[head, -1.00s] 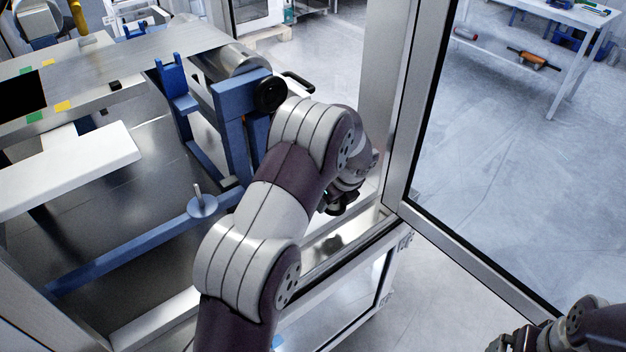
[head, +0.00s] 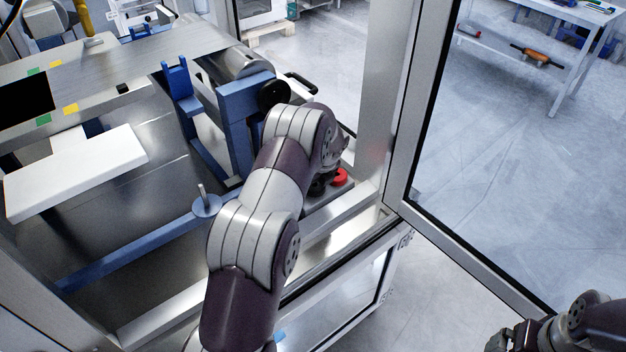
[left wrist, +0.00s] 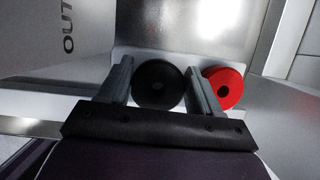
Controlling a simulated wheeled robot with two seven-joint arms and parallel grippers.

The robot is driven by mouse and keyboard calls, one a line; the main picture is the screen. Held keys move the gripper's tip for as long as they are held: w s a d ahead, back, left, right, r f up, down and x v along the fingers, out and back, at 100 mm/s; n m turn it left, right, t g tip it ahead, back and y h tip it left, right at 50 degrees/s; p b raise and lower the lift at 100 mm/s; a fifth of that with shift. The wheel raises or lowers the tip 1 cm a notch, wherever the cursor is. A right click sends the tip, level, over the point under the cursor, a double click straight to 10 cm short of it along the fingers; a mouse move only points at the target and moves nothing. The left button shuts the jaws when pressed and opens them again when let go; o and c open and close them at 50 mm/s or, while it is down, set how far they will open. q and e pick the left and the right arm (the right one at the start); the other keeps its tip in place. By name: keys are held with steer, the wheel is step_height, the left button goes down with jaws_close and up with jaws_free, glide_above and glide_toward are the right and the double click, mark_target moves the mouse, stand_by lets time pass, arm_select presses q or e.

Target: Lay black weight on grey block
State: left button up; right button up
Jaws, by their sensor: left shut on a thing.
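The black weight (left wrist: 158,84) is a round disc with a centre dimple, between the two fingers of my left gripper (left wrist: 160,75) in the left wrist view. The gripper is shut on it. In the head view the black weight (head: 317,187) shows only partly beside my left wrist, which hides most of the gripper. I cannot clearly pick out the grey block in either view. My right gripper (head: 508,341) is at the lower right edge of the head view, cut off, with its finger state unclear.
A red weight (left wrist: 222,88) lies close right of the black one; it also shows in the head view (head: 340,177). A metal frame post (head: 384,110) and open glass door stand to the right. A blue roller stand (head: 236,125) is left of my arm.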

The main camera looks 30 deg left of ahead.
arm_select(q)
steer(key=shift+f, duration=0.45)
steer(key=o, duration=1.1)
steer(key=shift+s, duration=0.1)
steer(key=shift+f, duration=0.15)
